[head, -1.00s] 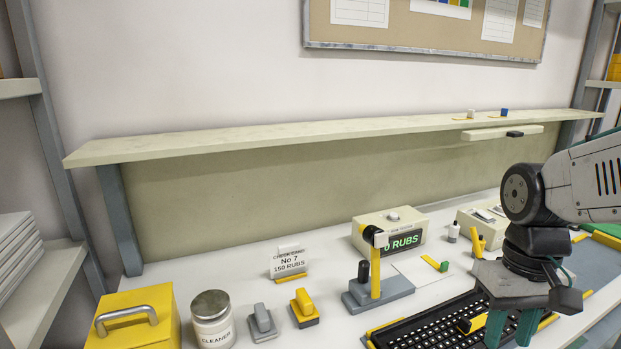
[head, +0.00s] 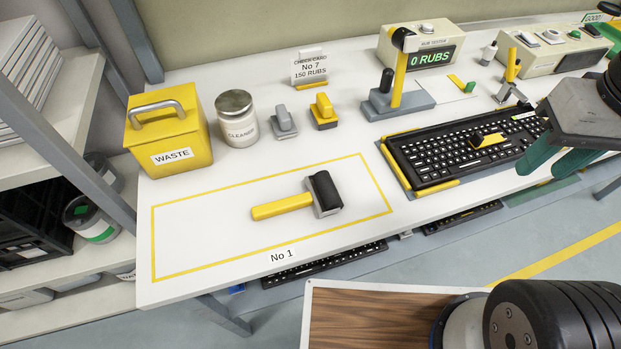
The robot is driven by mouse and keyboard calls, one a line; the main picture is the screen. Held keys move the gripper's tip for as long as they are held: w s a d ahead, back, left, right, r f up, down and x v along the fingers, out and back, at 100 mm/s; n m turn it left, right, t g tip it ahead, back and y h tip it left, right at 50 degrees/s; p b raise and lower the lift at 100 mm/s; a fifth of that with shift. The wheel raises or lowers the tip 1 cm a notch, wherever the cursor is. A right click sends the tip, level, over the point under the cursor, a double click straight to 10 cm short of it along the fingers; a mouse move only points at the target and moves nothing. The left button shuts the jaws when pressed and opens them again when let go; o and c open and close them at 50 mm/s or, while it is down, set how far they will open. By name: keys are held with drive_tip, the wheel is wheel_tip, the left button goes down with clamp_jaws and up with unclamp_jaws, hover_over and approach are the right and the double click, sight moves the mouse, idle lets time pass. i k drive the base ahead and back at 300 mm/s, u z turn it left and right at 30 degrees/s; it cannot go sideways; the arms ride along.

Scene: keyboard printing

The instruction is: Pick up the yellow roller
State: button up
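The roller (head: 298,200) lies on the white table inside a yellow-outlined rectangle, above the label "No 1". Its yellow handle (head: 282,207) points left and its black roller head (head: 324,191) is at the right. My gripper (head: 558,165) is at the right of the head view, over the table's front edge and right of the roller, well apart from it. Its two green fingers look spread, with nothing seen between them, though the arm partly hides them.
A black keyboard (head: 465,150) in a yellow-edged holder lies right of the roller. A rub tester (head: 397,95), a cleaner jar (head: 237,120) and a yellow waste box (head: 168,135) stand behind. The marked rectangle is otherwise clear.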

sight(261, 212)
drive_tip(key=u, duration=0.25)
drive_tip(key=k, duration=0.7)
drive_tip(key=u, duration=0.55)
drive_tip(key=k, duration=0.5)
drive_tip(key=u, duration=0.2)
drive_tip(key=i, duration=0.9)
drive_tip(key=u, duration=0.8)
